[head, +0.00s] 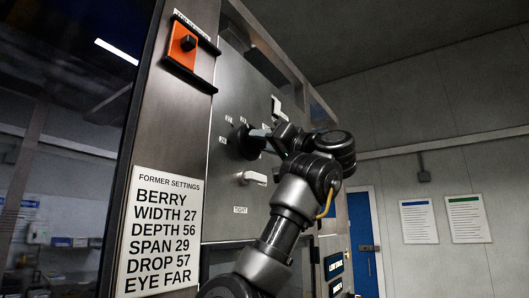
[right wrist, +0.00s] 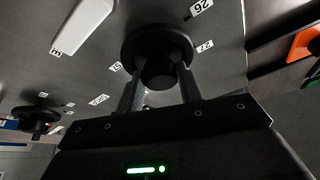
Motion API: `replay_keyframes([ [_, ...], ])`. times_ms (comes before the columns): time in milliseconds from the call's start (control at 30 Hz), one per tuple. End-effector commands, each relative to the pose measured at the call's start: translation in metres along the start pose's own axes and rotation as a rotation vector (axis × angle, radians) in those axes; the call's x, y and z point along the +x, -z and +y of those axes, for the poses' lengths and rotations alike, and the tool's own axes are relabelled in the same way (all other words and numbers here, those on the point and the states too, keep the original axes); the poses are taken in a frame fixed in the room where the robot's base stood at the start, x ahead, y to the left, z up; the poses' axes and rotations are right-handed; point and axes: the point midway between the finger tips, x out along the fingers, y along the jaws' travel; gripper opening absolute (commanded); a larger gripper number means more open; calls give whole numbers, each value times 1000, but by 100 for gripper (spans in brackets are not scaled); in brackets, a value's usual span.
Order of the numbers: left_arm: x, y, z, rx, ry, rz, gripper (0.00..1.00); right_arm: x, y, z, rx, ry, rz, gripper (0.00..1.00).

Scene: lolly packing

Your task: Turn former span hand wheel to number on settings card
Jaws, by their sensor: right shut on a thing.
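The settings card (head: 165,235) on the left post reads BERRY, WIDTH 27, DEPTH 56, SPAN 29, DROP 57, EYE FAR. A black hand wheel (head: 243,143) stands out from the grey panel. My right gripper (head: 266,134) reaches it from the right. In the right wrist view, the right gripper's fingers (right wrist: 160,88) are shut on the knob of this wheel (right wrist: 158,45). Small number labels ring the wheel; one reads 26 (right wrist: 202,6), and others are tilted and hard to read. The wheel's name and pointer cannot be made out. My left gripper is not in view.
A white lever (head: 254,178) sits below the wheel, and another (head: 278,108) above right. The right wrist view shows a second black hand wheel (right wrist: 38,116) and a white lever (right wrist: 82,24).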

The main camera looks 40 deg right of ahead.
Motion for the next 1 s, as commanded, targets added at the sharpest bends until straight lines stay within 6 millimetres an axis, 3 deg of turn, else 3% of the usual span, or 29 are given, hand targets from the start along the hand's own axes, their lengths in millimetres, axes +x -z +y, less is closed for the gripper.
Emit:
replay_keyframes([
  [100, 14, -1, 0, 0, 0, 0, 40, -2, -3, 1, 91, -43, 5, 13],
  [533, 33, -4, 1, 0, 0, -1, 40, 0, 0, -3, 390, -162, 16, 13],
  [1000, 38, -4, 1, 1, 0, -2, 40, 0, 2, -5, 504, -206, 20, 13],
])
